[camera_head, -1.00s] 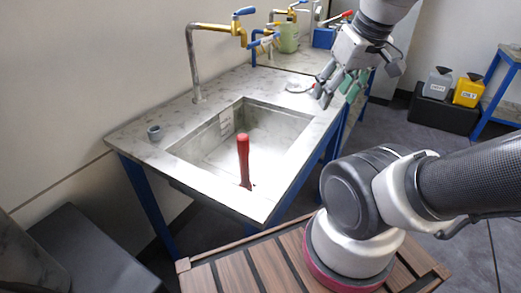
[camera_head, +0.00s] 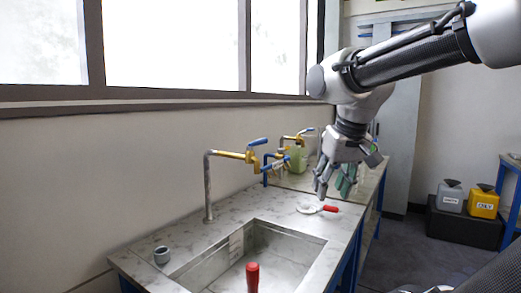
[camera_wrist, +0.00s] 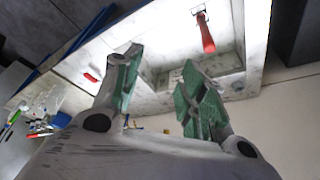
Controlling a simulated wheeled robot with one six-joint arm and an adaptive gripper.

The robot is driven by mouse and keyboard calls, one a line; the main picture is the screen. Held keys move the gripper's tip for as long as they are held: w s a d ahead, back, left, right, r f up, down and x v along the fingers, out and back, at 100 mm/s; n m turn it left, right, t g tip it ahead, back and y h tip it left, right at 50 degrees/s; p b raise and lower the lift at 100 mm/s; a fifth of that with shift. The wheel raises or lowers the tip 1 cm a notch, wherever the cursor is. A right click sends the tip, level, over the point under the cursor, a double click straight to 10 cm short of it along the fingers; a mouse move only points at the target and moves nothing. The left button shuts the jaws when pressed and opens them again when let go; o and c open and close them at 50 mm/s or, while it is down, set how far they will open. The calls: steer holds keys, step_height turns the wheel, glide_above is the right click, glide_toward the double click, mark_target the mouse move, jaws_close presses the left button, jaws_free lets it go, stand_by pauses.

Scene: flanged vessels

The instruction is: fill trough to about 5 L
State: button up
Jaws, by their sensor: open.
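The trough is a grey rectangular basin (camera_head: 285,247) sunk in a marble-look counter. A pale marked strip (camera_head: 236,245) is on its inner left wall; its markings are too small to read. I see no clear water surface. A red upright post (camera_head: 252,277) stands in the trough; it also shows in the wrist view (camera_wrist: 206,36). A tall grey spout (camera_head: 208,187) with a brass valve and blue handle (camera_head: 257,142) rises at the counter's back edge. My gripper (camera_head: 332,192) is open and empty above the counter's right part, right of the tap; its green-padded fingers (camera_wrist: 160,85) are spread.
A white disc with a red handle (camera_head: 331,208) lies on the counter below my gripper. More brass taps (camera_head: 302,136) and a green bottle (camera_head: 298,157) stand behind. A small grey cup (camera_head: 161,255) is at the left. Grey and yellow canisters (camera_head: 484,202) stand on a black box at right.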

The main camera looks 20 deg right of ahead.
steer(key=w+a+r+m+h, duration=0.15)
steer(key=w+r, duration=0.35)
steer(key=w, duration=0.5)
steer(key=w+r+m, duration=0.3)
steer(key=w+r, duration=0.2)
steer(key=w, duration=0.5)
step_height(320, 180, up, 2)
steer(key=m, duration=0.5)
glide_above(258, 143)
steer(key=shift+h, duration=0.35)
steer(key=x, duration=0.7)
steer(key=shift+s, duration=0.25)
jaws_close()
